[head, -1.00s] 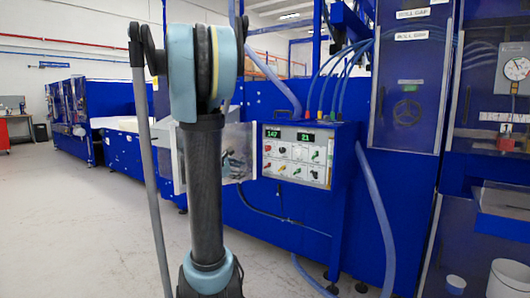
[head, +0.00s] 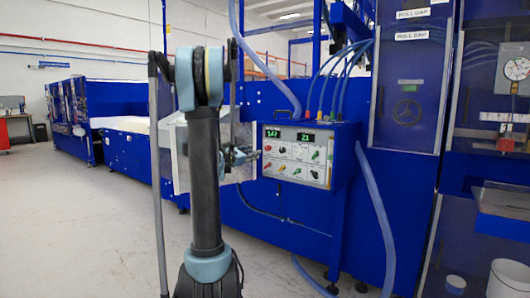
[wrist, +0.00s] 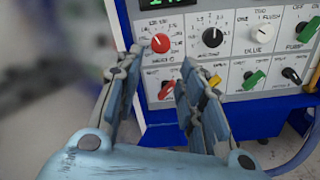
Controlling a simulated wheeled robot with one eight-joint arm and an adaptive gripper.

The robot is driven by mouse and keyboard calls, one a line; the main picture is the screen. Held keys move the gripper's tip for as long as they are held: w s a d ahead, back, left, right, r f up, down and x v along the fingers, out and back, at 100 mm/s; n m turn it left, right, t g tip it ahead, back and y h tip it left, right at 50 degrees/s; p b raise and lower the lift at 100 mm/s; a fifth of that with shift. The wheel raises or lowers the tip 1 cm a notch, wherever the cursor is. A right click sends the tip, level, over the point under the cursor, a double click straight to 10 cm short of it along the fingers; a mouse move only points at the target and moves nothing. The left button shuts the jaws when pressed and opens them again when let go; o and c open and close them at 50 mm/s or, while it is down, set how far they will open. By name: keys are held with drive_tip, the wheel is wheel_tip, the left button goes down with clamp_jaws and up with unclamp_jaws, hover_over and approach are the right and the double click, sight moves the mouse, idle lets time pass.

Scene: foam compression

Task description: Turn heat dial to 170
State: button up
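The control panel (head: 296,156) has a green display (head: 273,134) that appears to read 147 and another (head: 306,137) reading 21. In the wrist view a red round dial (wrist: 160,43) with a scale around it sits at the panel's upper left, below a partly cut-off display; I take it as the heat dial. My gripper (wrist: 161,64) is open, with its two fingertips to the left and right of the red dial and a little below it in the picture. Contact with the dial cannot be told. In the head view my gripper (head: 255,155) is at the panel's left edge.
Beside the red dial are a black dial (wrist: 212,37) and a white dial (wrist: 262,34). A clear door (head: 181,170) stands open left of the panel. Hoses hang at its right.

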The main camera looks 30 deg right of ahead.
sight(267, 148)
drive_tip(key=x, duration=1.2)
drive_tip(key=shift+c, duration=0.6)
drive_tip(key=c, duration=0.7)
